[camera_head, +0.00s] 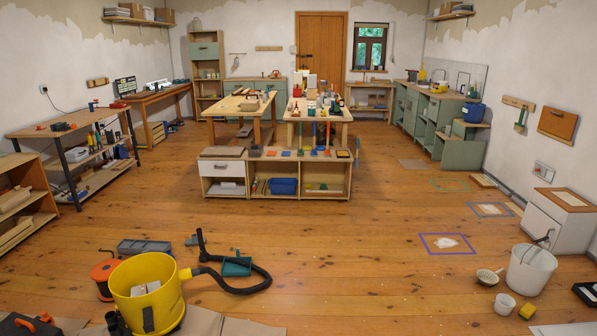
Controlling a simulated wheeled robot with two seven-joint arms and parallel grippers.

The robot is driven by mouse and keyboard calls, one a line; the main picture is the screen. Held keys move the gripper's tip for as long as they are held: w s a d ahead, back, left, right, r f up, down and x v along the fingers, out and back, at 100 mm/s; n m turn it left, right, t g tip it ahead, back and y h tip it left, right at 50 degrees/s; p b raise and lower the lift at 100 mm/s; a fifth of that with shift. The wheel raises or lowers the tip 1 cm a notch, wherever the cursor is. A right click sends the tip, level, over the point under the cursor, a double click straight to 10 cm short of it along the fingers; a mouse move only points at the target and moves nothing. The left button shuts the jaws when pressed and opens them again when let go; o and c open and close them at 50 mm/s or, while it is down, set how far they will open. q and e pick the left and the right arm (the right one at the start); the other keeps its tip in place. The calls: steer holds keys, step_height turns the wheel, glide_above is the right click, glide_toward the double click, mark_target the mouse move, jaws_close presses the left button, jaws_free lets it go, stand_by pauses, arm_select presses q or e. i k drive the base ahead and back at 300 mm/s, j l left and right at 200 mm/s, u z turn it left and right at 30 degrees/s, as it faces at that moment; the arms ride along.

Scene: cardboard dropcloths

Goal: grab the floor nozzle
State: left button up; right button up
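I cannot pick out the floor nozzle with certainty. A yellow tub-shaped vacuum (148,300) stands on the floor at the lower left, with white items inside it. A black hose (258,284) runs from its right side, curves round on the floor and leads back toward a short black upright piece (202,241). A small black part (116,322) sits against the tub's left side; its shape is unclear. A teal tray-like piece (236,267) lies inside the hose's curve. Neither of my grippers is in view.
An orange-and-black canister (105,276) and a grey tray (144,247) lie beside the vacuum. Cardboard (252,328) covers the floor at the front. A white bucket (531,270) stands at the right. The middle floor is clear up to the low shelf unit (275,189).

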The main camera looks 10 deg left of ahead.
mark_target(194, 241)
steer(key=i+l+u, duration=0.15)
steer(key=i, duration=2.25)
steer(key=i+z, duration=0.15)
steer(key=i, duration=1.05)
steer(key=i+j+z, duration=0.1)
steer(key=i, duration=1.1)
steer(key=i+j+u, duration=0.25)
steer(key=i+u, duration=0.75)
steer(key=i+l+u, duration=0.25)
steer(key=i+u, duration=0.2)
steer(key=i, duration=0.15)
steer(key=i+l+u, duration=0.35)
steer(key=i+u, duration=0.15)
